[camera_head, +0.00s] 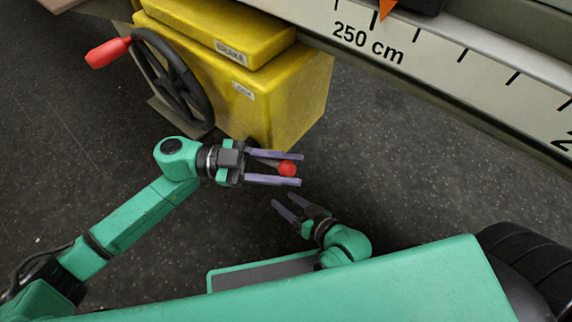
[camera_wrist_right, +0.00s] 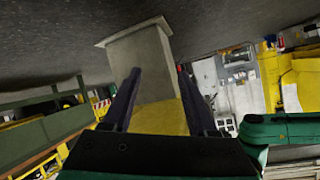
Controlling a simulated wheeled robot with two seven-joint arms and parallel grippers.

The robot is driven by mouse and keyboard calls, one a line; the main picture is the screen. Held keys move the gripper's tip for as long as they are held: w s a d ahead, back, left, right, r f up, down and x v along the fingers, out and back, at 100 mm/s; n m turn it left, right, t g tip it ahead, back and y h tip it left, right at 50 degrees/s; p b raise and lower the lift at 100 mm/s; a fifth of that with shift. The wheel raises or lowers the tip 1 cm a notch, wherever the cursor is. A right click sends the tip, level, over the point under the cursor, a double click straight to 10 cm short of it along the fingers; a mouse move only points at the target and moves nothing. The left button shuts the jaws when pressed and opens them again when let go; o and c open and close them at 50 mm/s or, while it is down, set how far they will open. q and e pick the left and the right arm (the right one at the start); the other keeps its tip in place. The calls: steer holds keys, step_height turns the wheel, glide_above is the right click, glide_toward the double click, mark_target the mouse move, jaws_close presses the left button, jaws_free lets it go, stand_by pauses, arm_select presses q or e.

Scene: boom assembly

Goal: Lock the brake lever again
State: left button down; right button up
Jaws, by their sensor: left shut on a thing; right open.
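The brake lever shows as a red ball knob (camera_head: 287,169) at my left gripper's fingertips, in front of the yellow box marked BRAKE (camera_head: 290,100). My left gripper (camera_head: 276,168) is shut on the lever, one finger on each side of it. Most of the lever's shaft is hidden by the gripper. My right gripper (camera_head: 284,208) is open and empty, lower and a little to the right, apart from the lever. In the right wrist view its two fingers (camera_wrist_right: 157,103) stand apart, with a grey block (camera_wrist_right: 145,62) and a yellow surface beyond them.
A black handwheel (camera_head: 172,80) with a red handle (camera_head: 107,53) is on the left of the yellow box. A long beam with a scale (camera_head: 420,60) marked 250 cm crosses the upper right. Dark floor (camera_head: 400,160) lies clear right of the grippers.

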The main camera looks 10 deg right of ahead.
arm_select(q)
steer(key=shift+s+f, duration=0.1)
steer(key=shift+f, duration=0.1)
steer(key=shift+r, duration=0.2)
steer(key=shift+w+a+r+n+h+p, duration=0.2)
steer(key=shift+w+r+n+h+p, duration=0.05)
steer(key=shift+r+n+h+p, duration=0.25)
steer(key=shift+w+a+r+n+h+p, duration=0.2)
steer(key=shift+r+n+h+p, duration=0.15)
steer(key=shift+r+p, duration=0.25)
steer(key=w+r+n+h, duration=0.1)
steer(key=a+r+n+h+p, duration=0.1)
steer(key=shift+w+a+h, duration=0.2)
steer(key=shift+w+h, duration=0.15)
steer(key=shift+w, duration=0.05)
steer(key=shift+w+a+r+n+h, duration=0.1)
steer(key=shift+w+r+n+h, duration=0.05)
steer(key=shift+n+h, duration=0.15)
steer(key=c, duration=0.5)
jaws_free()
arm_select(e)
steer(key=d+r+g, duration=0.1)
steer(key=d+r+g+h, duration=0.1)
steer(key=d+g, duration=0.1)
steer(key=shift+r+n, duration=0.1)
steer(key=shift+n, duration=0.3)
arm_select(q)
steer(key=shift+r, duration=0.15)
